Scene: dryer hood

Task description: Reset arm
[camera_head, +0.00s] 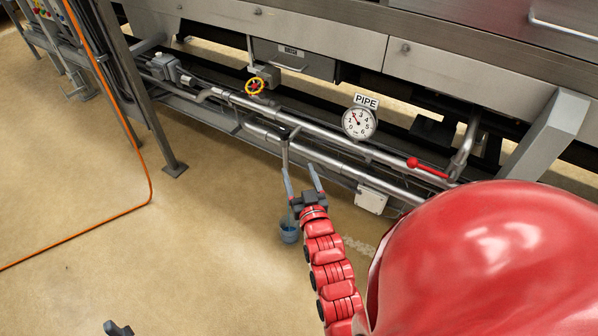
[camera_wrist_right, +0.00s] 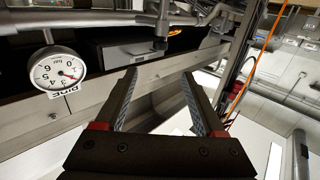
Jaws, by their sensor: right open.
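My right arm reaches out over the floor toward the pipes under the machine. Its gripper (camera_head: 301,180) is open, with the fingers spread and nothing seen between them. The fingers also show spread and empty in the right wrist view (camera_wrist_right: 159,80). A short upright pipe with a dark top (camera_head: 284,148) stands just beyond the fingertips; contact cannot be made out. A small dark part (camera_head: 118,328) at the bottom edge of the head view looks like the tip of my left gripper; its jaws cannot be read.
An orange cable (camera_head: 150,180) crosses the left floor. Open floor lies left of my arm.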

